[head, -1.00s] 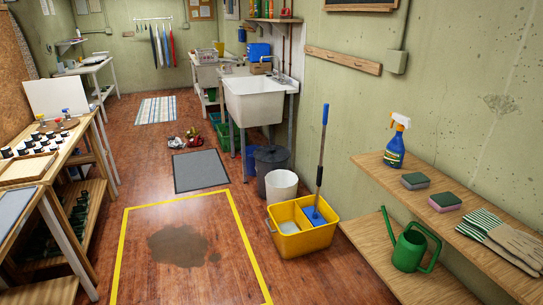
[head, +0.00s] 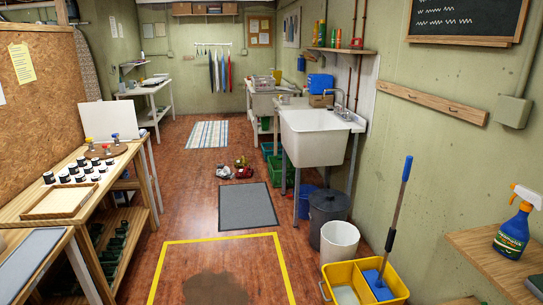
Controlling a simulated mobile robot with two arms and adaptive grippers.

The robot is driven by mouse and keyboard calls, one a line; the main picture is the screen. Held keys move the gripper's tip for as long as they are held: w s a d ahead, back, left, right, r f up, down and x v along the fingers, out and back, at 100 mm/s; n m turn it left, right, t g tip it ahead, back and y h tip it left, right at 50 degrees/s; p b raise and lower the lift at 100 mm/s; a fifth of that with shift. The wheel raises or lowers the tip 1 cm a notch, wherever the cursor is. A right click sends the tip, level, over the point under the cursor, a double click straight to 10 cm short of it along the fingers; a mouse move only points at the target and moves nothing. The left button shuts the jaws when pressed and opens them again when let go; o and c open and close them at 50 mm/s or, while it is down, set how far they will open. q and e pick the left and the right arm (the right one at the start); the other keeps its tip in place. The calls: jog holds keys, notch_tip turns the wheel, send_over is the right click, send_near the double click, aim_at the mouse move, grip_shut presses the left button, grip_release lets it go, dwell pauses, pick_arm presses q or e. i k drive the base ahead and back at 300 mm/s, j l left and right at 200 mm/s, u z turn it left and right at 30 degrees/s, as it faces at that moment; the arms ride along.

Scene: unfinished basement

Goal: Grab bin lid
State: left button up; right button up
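A dark grey round bin (head: 327,212) stands on the floor in the head view, right of centre, below the sink's front right corner. Its top (head: 329,200) looks dark and covered, which appears to be the lid, but it is small in the picture. A white bucket (head: 340,241) stands close in front of it and hides part of its lower side. Neither of my grippers shows in the head view.
A yellow mop bucket (head: 366,283) with a blue-handled mop stands in front of the white bucket. A grey mat (head: 246,206) lies left of the bin. Yellow tape (head: 222,239) frames a dark floor stain. A workbench (head: 88,190) lines the left side; floor between is open.

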aim_at(330, 201)
jog(key=i, duration=1.8)
jog(key=j+u, duration=0.05)
jog(key=j, duration=0.05)
